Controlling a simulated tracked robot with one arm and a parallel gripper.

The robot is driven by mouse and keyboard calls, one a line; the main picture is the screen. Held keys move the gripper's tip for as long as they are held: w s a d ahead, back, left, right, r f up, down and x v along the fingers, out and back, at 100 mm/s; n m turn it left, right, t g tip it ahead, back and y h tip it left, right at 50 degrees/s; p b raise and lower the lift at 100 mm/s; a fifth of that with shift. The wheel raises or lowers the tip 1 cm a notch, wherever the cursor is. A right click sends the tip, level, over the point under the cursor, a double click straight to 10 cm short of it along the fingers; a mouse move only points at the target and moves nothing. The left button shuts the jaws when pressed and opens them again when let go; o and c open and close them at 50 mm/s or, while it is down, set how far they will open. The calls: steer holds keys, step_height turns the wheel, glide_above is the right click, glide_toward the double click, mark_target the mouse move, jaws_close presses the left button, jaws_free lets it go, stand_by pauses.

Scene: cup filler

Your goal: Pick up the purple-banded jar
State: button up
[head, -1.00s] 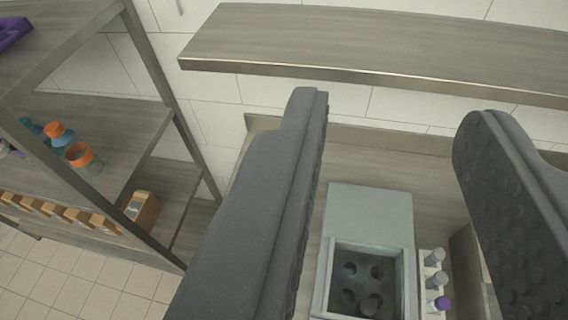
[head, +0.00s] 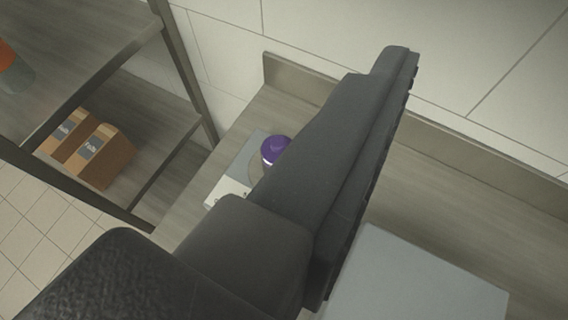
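A round container with a purple top (head: 275,149) shows left of centre, behind my gripper's finger. Its lower body is mostly hidden by the finger, so I cannot tell for sure that it is the purple-banded jar. One dark finger of my gripper (head: 350,170) crosses the middle of the view. The other finger is out of frame. Nothing shows against the visible finger's inner side, and the gripper looks open and empty.
A pale grey panel (head: 415,285) lies on the counter at the lower right. A shelf unit on the left holds brown boxes (head: 105,158) and part of an orange-topped container (head: 8,55). A low backboard (head: 450,170) runs along the wall. Counter between panel and backboard is bare.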

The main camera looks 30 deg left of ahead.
steer(key=w+a+f+n+g+y, duration=0.15)
steer(key=a+f, duration=0.25)
steer(key=f, duration=0.5)
steer(key=w+a+f+n+g+y, duration=0.1)
steer(key=a+f+y, duration=0.15)
steer(key=f, duration=0.75)
steer(key=w+a+f+n+g+y, duration=0.1)
steer(key=a+f, duration=0.3)
steer(key=f, duration=0.5)
steer(key=shift+m, duration=0.25)
steer(key=x, duration=0.8)
steer(key=shift+p, duration=0.4)
steer(key=shift+a+x, duration=0.2)
steer(key=shift+x, duration=1.6)
steer(key=shift+w+a+f+p, duration=0.25)
steer(key=shift+w+f+p, duration=0.05)
steer(key=shift+w, duration=0.05)
steer(key=shift+w+a+f, duration=0.1)
steer(key=shift+w+f, duration=0.2)
steer(key=shift+w, duration=0.05)
steer(key=c, duration=1.2)
